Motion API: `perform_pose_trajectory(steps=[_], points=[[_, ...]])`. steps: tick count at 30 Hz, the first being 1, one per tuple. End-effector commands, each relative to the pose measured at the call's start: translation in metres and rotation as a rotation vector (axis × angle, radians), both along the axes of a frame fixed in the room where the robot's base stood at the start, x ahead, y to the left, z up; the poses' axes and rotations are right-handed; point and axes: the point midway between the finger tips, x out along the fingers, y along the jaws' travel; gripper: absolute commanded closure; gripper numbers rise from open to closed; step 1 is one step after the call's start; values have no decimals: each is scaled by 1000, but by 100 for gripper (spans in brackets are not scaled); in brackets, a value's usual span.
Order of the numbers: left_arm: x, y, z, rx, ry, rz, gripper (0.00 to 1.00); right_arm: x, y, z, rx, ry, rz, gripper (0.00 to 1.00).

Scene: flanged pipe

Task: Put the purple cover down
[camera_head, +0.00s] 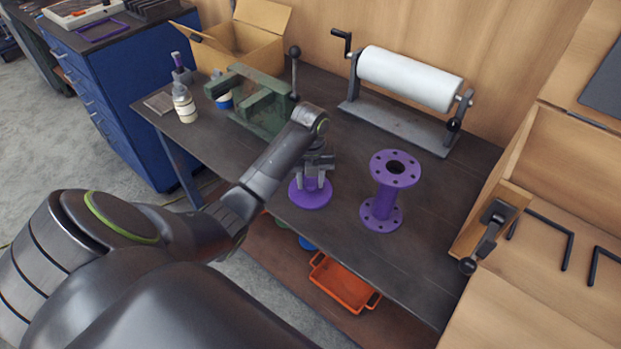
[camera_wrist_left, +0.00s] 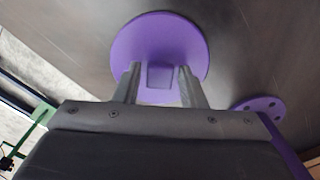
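The purple cover (camera_head: 311,195) is a round disc with a raised block-like handle in its middle. It appears to lie flat on the dark bench, left of the purple flanged pipe (camera_head: 383,190), which stands upright. My left gripper (camera_head: 314,183) is right above the cover, pointing down. In the left wrist view its fingers (camera_wrist_left: 160,76) stand on either side of the handle, with a narrow gap visible on both sides. The cover's disc (camera_wrist_left: 160,40) shows beyond the fingertips, and the pipe's lower flange (camera_wrist_left: 260,106) is at the right. My right gripper is out of view.
A green vise (camera_head: 262,105) stands behind and left of the cover. A white roll on a stand (camera_head: 408,78) is at the back. Bottles (camera_head: 184,105) and a cardboard box (camera_head: 240,42) are at the left. Bare bench lies right of the pipe.

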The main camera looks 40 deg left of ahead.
Motion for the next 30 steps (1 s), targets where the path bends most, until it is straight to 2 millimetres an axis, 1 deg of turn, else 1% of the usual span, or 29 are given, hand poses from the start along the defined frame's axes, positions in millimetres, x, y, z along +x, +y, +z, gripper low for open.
perform_pose_trajectory(steps=[1, 2, 10, 14, 17, 20, 21, 24, 30], points=[[0, 0, 0, 0, 0, 0, 56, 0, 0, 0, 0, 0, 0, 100], [0, 0, 0, 0, 0, 0, 54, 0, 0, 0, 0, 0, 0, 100], [0, 0, 0, 0, 0, 0, 54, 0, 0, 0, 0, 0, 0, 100], [0, 0, 5, 0, -1, 0, 54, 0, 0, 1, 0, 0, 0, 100], [1, 0, 14, 1, -2, 0, 54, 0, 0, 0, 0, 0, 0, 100], [1, 0, 29, 0, -4, -1, 54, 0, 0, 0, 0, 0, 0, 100], [1, 0, 36, 2, -5, -1, 54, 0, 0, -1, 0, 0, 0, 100], [0, 0, 51, 0, 0, 1, 54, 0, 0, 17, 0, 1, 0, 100], [1, 0, 76, 0, 0, 1, 54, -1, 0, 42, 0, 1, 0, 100]])
